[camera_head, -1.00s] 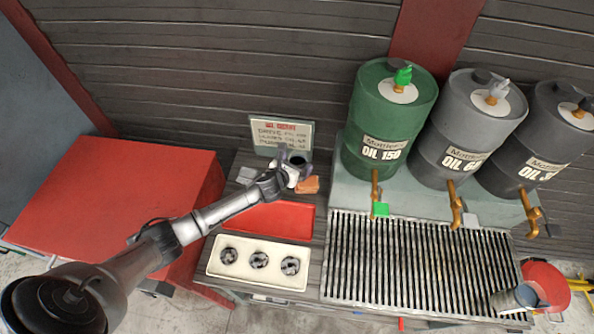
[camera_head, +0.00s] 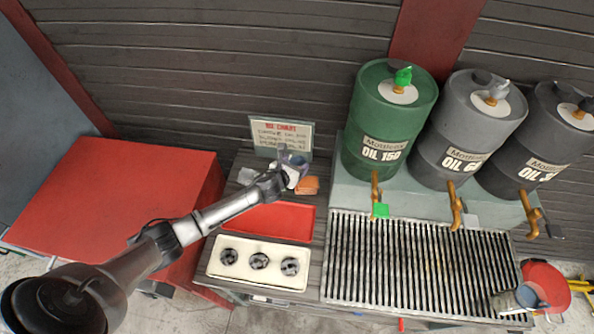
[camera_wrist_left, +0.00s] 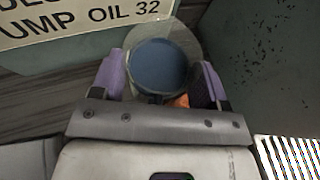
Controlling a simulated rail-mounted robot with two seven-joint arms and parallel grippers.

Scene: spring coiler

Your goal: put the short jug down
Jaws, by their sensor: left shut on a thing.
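The short jug (camera_head: 294,158) is a small, clear grey cup at the back of the workbench, in front of the oil sign. In the left wrist view the jug (camera_wrist_left: 160,68) shows its round mouth and a blue inside. My left gripper (camera_head: 291,170) is shut on the jug. Its two purple fingers (camera_wrist_left: 160,82) are on either side of the jug in the wrist view. The jug's base is hidden, so I cannot tell whether it touches the bench. My right gripper is not in view.
The oil sign (camera_head: 281,135) stands behind the jug. An orange block (camera_head: 309,187) is close beside it. A red tray (camera_head: 290,222) and a cream tray (camera_head: 258,281) with three round parts lie in front. The green drum (camera_head: 383,115) and metal grate (camera_head: 400,260) are to the right.

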